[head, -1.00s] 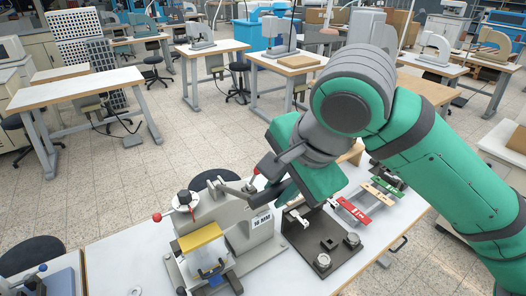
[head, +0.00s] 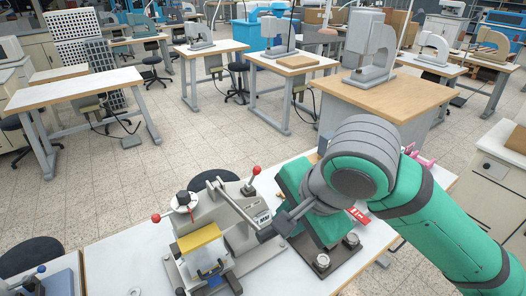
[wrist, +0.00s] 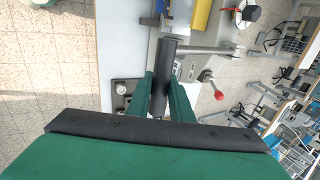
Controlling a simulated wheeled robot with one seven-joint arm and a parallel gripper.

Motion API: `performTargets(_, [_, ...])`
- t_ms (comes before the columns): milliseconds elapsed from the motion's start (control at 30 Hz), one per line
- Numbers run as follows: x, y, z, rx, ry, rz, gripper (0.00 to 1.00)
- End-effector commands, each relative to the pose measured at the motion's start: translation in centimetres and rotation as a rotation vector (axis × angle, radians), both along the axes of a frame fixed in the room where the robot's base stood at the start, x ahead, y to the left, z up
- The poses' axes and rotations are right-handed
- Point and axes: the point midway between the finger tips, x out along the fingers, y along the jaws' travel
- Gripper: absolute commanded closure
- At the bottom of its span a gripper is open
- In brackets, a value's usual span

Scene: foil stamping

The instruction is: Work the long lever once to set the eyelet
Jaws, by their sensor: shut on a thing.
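The grey press (head: 240,238) stands on the white bench, with a yellow block (head: 200,236) at its front. Its long lever (head: 235,208) slopes down to the right from the top of the press. My gripper (wrist: 165,85) is shut around the lever's black grip (wrist: 167,55), which lies between the two green fingers in the wrist view. In the head view my wrist hides most of the fingers. The eyelet cannot be made out in either view.
Red knobs stick out from the press at the left (head: 156,218) and at the top (head: 256,170). A dark plate with metal knobs (head: 350,240) is right of the press, partly under my arm. A red strip (head: 358,214) lies behind it.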

Motion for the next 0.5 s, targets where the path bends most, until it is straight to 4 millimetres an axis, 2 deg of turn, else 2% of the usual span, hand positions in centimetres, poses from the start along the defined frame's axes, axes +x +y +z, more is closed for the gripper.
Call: performTargets(500, [-0.7,-0.3,-3.6,0.0,0.001,-0.002,0.95])
